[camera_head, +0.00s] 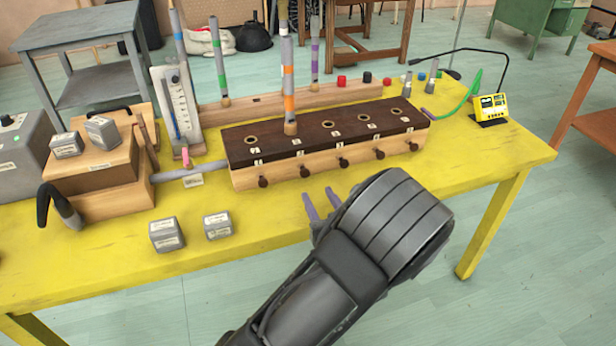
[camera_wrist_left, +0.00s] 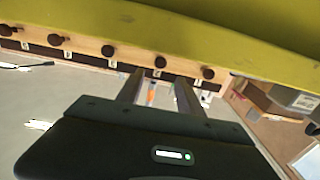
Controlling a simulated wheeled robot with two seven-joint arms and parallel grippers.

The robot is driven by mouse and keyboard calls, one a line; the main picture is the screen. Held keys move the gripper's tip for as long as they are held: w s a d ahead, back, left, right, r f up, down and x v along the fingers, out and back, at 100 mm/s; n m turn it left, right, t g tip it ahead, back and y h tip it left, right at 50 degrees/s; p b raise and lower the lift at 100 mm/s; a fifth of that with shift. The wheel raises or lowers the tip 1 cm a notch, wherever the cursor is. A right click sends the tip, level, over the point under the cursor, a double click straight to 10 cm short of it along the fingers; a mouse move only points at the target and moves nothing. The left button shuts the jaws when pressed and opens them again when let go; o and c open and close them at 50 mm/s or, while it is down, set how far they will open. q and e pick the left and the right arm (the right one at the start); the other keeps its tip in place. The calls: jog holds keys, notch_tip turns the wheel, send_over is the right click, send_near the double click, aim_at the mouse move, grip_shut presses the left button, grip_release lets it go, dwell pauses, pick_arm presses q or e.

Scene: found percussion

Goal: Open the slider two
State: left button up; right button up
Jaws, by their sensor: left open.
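The long wooden block (camera_head: 330,160) with a dark top stands on the yellow table. Its front has a row of several dark slider knobs; the second from the left (camera_head: 304,171) also shows in the left wrist view (camera_wrist_left: 160,62), where the row appears upside down. The small number labels are too small to read. My left gripper (camera_head: 322,203) is in front of the block, near the table's front edge, with its fingers apart and nothing between them. Its fingertips are apart from the knobs. In the left wrist view the gripper (camera_wrist_left: 160,92) points toward the block. My right gripper is not in view.
A striped tube (camera_head: 288,85) stands upright in one of the block's top holes. Small grey boxes (camera_head: 166,235) lie on the table left of the gripper. A wooden box (camera_head: 105,175) stands at the left, a yellow meter (camera_head: 490,107) at the right. The table front is mostly clear.

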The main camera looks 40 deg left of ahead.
aim_at(306, 174)
pick_arm(q)
jog(key=shift+x, duration=3.95)
jog(key=shift+f, duration=0.1)
grip_shut()
